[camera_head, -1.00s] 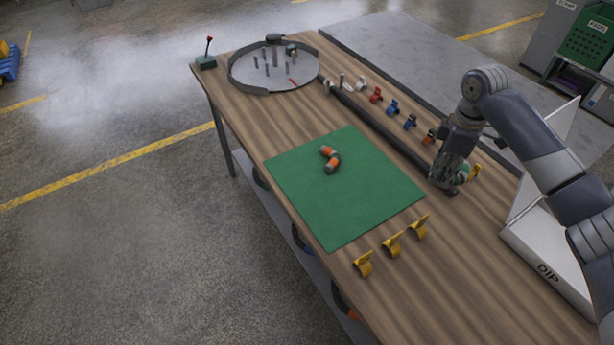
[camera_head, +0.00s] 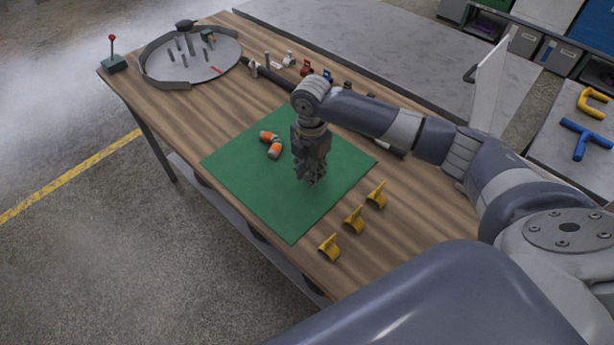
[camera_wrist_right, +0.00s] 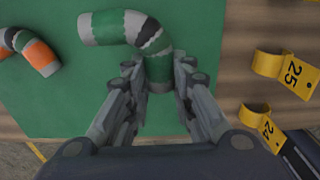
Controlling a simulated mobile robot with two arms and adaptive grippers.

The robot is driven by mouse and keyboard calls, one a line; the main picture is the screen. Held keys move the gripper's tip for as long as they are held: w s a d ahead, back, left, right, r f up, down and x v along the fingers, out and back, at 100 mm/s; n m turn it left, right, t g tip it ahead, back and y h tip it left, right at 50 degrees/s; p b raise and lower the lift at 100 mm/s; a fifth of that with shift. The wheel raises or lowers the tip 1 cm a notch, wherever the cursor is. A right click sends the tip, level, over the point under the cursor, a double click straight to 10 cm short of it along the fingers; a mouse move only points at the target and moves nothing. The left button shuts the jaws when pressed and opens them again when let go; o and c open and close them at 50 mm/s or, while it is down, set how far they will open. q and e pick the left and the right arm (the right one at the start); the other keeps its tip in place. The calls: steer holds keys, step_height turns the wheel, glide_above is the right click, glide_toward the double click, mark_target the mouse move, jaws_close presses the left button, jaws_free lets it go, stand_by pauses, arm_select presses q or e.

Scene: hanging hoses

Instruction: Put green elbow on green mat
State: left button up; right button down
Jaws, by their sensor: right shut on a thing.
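The green elbow (camera_wrist_right: 120,25), a bent pipe with green bands and grey ends, is in my right gripper (camera_wrist_right: 158,75) in the wrist view. The fingers are shut on its near leg, and the other leg points left. The green mat (camera_head: 245,190) lies on the wooden table. My right gripper (camera_head: 311,180) hangs pointing down over the right part of the mat in the head view, where it hides the elbow. I cannot tell whether the elbow touches the mat. My left gripper is not in view.
An orange and grey elbow (camera_head: 271,144) lies on the mat, left of my right gripper. Several yellow numbered clips (camera_head: 353,218) stand along the mat's right side. A round tray with pegs (camera_head: 190,62) is at the far end.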

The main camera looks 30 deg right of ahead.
steer(key=shift+f, duration=1.8)
steer(key=shift+f, duration=0.1)
steer(key=c, duration=1.4)
jaws_free()
steer(key=shift+o, duration=0.2)
step_height(320, 180, up, 12)
steer(key=shift+r+b, duration=0.15)
steer(key=shift+b, duration=0.55)
steer(key=shift+d, duration=0.1)
